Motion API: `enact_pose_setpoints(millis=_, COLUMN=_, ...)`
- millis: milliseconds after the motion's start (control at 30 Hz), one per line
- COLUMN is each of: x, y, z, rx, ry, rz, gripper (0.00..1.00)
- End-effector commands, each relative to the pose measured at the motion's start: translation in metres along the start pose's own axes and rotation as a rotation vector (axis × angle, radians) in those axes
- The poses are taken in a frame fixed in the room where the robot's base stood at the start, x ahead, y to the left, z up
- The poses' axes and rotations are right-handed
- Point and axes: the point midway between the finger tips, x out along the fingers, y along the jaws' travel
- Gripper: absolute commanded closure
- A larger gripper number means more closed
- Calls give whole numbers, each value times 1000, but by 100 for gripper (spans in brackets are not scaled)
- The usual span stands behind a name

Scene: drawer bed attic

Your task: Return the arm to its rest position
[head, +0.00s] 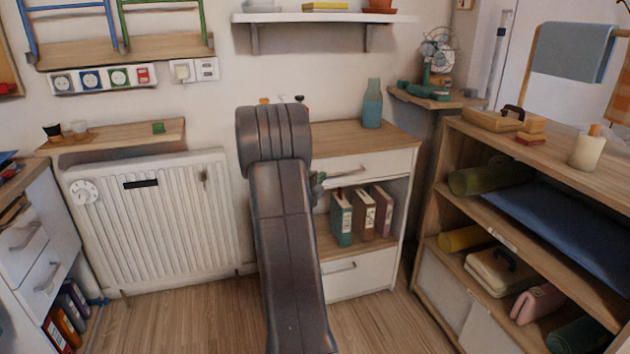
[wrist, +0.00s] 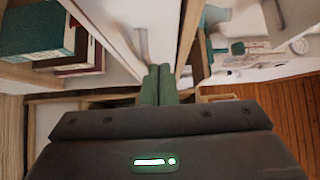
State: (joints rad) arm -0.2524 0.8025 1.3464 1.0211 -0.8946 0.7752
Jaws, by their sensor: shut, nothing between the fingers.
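My arm (head: 285,240) rises through the middle of the head view in front of the white drawer cabinet (head: 360,285). It is bent at the top. My gripper is mostly hidden behind the arm in that view; a small greenish part shows at the arm's right edge, by the upper drawer. In the wrist view my gripper (wrist: 159,72) has its two green fingers together, with nothing between them. The fingertips point toward the cabinet front, close to a drawer handle (wrist: 141,45); whether they touch anything I cannot tell.
Binders (head: 362,215) stand in the cabinet's open shelf. A teal bottle (head: 372,104) stands on its top. A radiator (head: 150,220) is left, an open shelf unit (head: 440,215) right. A wall shelf (head: 325,18) hangs above. Wooden floor (head: 385,325) is clear in front.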

Motion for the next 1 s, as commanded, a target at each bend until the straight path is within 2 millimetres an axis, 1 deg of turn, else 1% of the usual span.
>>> enact_pose_setpoints(millis=33, x=-12, y=-4, z=3, rx=-1, ry=-7, rz=1, gripper=100)
enact_pose_setpoints(millis=300, x=-63, y=-3, z=3, rx=-2, ry=-6, rz=2, gripper=100)
enact_pose_setpoints(millis=400, x=-78, y=-2, z=2, rx=-1, ry=-5, rz=2, gripper=100)
enact_pose_setpoints(millis=500, x=-88, y=-2, z=2, rx=0, ry=-3, rz=1, gripper=100)
enact_pose_setpoints(millis=700, x=-94, y=-1, z=1, rx=0, ry=-2, rz=1, gripper=100)
enact_pose_setpoints(millis=1000, x=-91, y=0, z=1, rx=0, ry=-1, rz=1, gripper=100)
